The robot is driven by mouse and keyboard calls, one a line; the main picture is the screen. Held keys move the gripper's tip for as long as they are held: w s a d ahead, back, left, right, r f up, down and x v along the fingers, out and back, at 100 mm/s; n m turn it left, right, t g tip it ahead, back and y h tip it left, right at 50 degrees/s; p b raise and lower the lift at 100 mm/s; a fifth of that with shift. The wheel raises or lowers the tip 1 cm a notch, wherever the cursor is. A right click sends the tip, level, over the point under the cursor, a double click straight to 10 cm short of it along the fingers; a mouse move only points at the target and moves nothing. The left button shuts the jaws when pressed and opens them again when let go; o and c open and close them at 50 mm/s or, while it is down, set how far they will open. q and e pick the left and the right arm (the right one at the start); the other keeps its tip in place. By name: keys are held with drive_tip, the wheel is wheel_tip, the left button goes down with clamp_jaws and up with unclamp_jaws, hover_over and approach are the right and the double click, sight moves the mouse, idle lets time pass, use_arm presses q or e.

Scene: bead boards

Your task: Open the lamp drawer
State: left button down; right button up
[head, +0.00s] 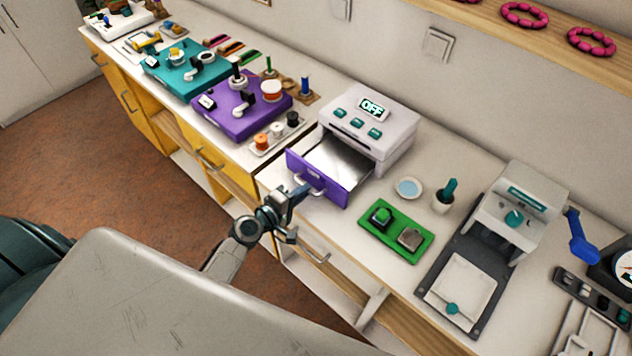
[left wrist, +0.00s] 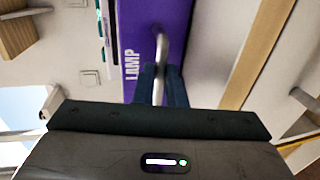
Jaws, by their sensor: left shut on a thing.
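The lamp device (head: 375,125) is a white box on the counter with a small display reading OFF and several teal buttons. Its purple-fronted lamp drawer (head: 342,191) stands pulled out toward me, and its bright metallic inside is empty as far as I see. My left gripper (head: 299,193) is at the drawer's front, shut on its handle (head: 312,186). In the left wrist view the fingers (left wrist: 160,85) close around the silver handle (left wrist: 161,52), beside the word LAMP on the purple front (left wrist: 180,30). My right gripper is not in view.
A green tray (head: 395,232) with a green and a grey block, a small dish (head: 408,187) and a grey press (head: 490,250) stand to the right. A purple board (head: 238,115) and a spool tray (head: 276,136) stand to the left. Counter drawers lie below.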

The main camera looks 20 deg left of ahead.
use_arm(q)
drive_tip(key=shift+s+a, duration=0.15)
drive_tip(key=shift+s, duration=0.25)
drive_tip(key=c, duration=1.5)
unclamp_jaws()
drive_tip(key=shift+s+a, duration=0.15)
drive_tip(key=shift+s, duration=0.2)
drive_tip(key=shift+b+v, duration=1.4)
drive_tip(key=shift+v, duration=3.65)
